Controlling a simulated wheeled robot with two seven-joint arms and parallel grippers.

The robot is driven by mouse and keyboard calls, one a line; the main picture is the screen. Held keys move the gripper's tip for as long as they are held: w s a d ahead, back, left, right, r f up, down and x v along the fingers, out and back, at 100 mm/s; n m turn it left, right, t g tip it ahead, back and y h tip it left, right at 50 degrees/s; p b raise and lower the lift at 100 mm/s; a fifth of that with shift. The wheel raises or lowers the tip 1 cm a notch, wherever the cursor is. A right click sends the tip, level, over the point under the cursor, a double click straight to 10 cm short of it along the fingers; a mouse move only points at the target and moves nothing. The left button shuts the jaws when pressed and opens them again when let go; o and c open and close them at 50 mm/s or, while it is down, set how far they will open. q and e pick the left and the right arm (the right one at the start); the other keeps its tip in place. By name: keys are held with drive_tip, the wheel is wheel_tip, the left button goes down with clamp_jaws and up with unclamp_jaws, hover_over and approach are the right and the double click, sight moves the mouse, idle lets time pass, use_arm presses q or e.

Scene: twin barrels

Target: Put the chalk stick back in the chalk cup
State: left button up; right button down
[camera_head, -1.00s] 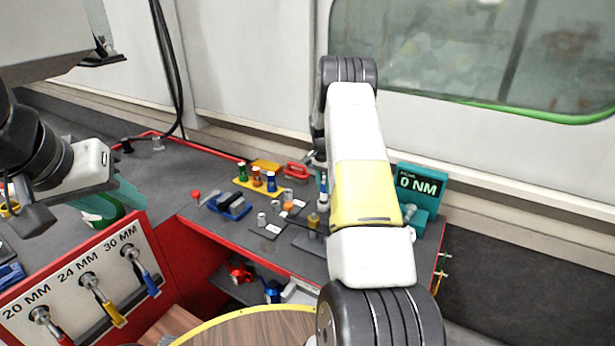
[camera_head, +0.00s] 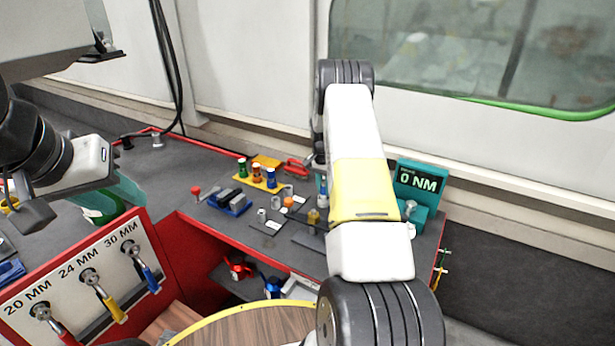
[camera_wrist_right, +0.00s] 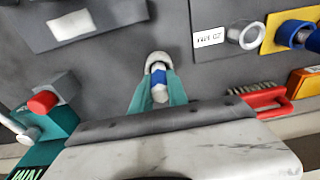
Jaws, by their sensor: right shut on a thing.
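In the right wrist view, my right gripper (camera_wrist_right: 158,95) is shut on a small blue and white stick, which looks like the chalk stick (camera_wrist_right: 159,86). A pale rounded rim, likely the chalk cup (camera_wrist_right: 157,57), shows directly past the fingertips around the stick's far end. I cannot tell how deep the stick sits in it. In the head view, my right arm hides most of this gripper over the bench's right part. My left gripper (camera_head: 122,194), with teal fingers, is over the bench at left; its opening is unclear.
A teal torque display (camera_head: 418,190) stands right of my right arm. A yellow rack (camera_head: 260,180) with coloured sockets, a red-handled brush (camera_wrist_right: 262,98) and a blue block (camera_head: 230,203) stand nearby. A red-edged panel (camera_head: 85,275) with hanging tools is at front left.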

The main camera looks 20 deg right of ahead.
drive_tip(key=shift+f, duration=0.65)
drive_tip(key=c, duration=1.2)
unclamp_jaws()
drive_tip(key=shift+s+a+r, duration=0.15)
drive_tip(key=shift+r, duration=1.8)
drive_tip(key=shift+s+a+r, duration=0.15)
drive_tip(key=shift+r, duration=1.8)
